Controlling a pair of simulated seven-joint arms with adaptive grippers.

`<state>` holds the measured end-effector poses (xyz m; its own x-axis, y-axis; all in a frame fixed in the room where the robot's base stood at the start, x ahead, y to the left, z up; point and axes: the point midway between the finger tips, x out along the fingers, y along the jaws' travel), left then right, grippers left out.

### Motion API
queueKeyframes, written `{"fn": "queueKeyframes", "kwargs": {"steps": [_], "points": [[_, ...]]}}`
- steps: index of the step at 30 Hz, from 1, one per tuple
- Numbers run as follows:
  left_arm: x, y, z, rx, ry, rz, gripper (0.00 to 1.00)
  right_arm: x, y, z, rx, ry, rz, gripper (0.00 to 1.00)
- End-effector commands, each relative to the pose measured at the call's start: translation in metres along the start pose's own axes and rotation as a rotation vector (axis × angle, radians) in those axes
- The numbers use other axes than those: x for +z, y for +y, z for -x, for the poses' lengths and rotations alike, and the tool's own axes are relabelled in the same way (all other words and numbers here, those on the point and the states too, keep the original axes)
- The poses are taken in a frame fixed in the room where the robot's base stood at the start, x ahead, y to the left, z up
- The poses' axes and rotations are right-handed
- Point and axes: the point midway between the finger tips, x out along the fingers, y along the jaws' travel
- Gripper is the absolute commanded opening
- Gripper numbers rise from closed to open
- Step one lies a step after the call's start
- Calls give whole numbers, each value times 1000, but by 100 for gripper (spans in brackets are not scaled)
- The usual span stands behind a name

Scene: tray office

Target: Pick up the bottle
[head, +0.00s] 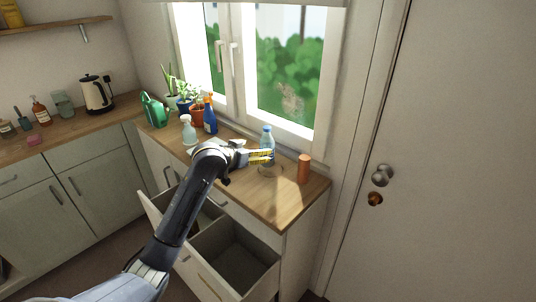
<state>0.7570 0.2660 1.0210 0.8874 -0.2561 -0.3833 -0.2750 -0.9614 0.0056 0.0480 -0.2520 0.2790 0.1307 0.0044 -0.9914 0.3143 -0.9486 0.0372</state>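A clear plastic bottle (267,139) with a blue cap and blue label stands upright near the front right part of the wooden counter, by the window. My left gripper (262,157) reaches it from the left, at its lower half. The yellow finger pads overlap the bottle in the picture. Whether they press on it or only stand around it cannot be made out. The bottle's base is partly hidden by the fingers, beside a faint round clear dish or ring (271,172). My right gripper is not in view.
An orange-brown cylinder (304,168) stands right of the bottle. A blue spray bottle (210,116), a clear spray bottle (189,130), a green watering can (154,111) and potted plants stand to the left. An open drawer (236,266) juts out below the counter.

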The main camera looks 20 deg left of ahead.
Motion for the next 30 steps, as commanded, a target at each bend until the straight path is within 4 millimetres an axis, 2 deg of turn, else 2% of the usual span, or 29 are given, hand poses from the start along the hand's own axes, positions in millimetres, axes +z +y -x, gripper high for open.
{"fn": "queueKeyframes", "kwargs": {"steps": [6,17,30], "points": [[-1,0,-31,0,0,1,79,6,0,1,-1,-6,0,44],[0,0,-49,0,1,0,79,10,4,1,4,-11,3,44],[0,-2,-92,1,0,1,79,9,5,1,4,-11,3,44]]}}
